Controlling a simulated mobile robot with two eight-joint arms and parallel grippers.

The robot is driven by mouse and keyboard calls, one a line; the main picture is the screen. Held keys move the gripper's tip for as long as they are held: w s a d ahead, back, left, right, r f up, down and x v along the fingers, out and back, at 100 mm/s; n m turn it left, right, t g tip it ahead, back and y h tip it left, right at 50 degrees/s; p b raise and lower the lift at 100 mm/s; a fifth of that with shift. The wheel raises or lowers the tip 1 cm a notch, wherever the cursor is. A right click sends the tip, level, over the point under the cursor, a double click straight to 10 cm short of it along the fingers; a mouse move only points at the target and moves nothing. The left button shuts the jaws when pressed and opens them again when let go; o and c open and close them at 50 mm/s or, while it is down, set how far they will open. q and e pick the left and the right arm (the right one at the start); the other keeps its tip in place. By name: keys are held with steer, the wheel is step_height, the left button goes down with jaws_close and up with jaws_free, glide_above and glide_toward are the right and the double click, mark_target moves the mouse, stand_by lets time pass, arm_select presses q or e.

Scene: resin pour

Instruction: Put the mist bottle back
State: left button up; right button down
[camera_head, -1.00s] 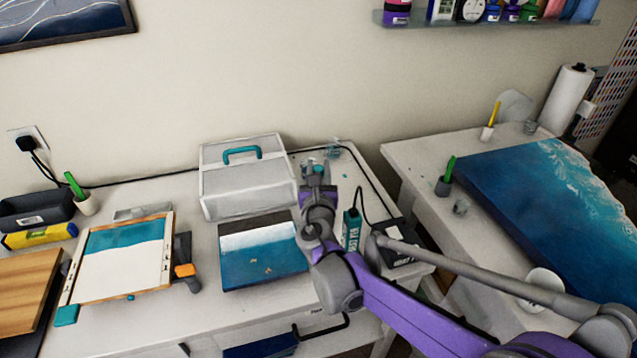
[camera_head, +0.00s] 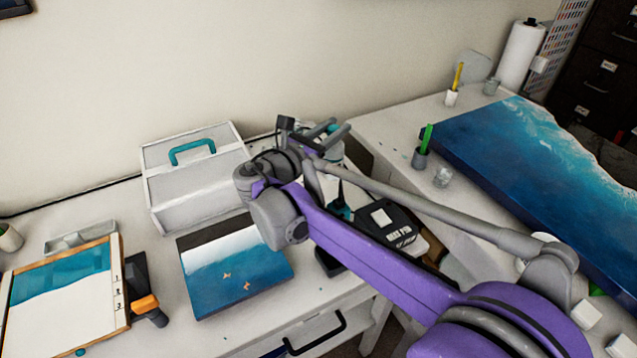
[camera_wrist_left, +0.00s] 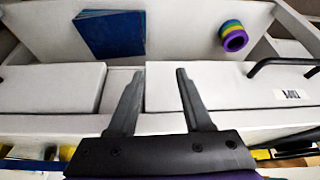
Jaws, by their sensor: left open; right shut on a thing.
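My right gripper (camera_head: 328,132) is shut, over the back right of the white table near the wall. A pale bottle with a teal part (camera_head: 334,152) shows at its fingers, mostly hidden by the gripper and arm. It appears to be the mist bottle, held in the gripper; I cannot tell whether its base touches the table. My left gripper (camera_wrist_left: 155,95) shows only in the left wrist view. It is open, with nothing between its fingers.
A grey box with a teal handle (camera_head: 196,185) stands left of the right gripper. A blue-and-white painting (camera_head: 235,275) lies in front. The left wrist view shows a blue book (camera_wrist_left: 110,33) and tape rolls (camera_wrist_left: 233,36).

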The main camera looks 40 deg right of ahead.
mark_target(327, 165)
steer(key=f, duration=0.4)
steer(key=shift+s+f, duration=0.2)
steer(key=shift+f, duration=0.05)
steer(key=shift+f+b, duration=0.45)
steer(key=shift+f, duration=1.6)
steer(key=shift+w+f, duration=0.1)
steer(key=shift+f, duration=0.1)
steer(key=c, duration=0.6)
jaws_free()
steer(key=shift+r, duration=0.15)
steer(key=shift+a+r, duration=0.1)
steer(key=shift+a, duration=0.05)
steer(key=v, duration=1.1)
steer(key=shift+a, duration=0.3)
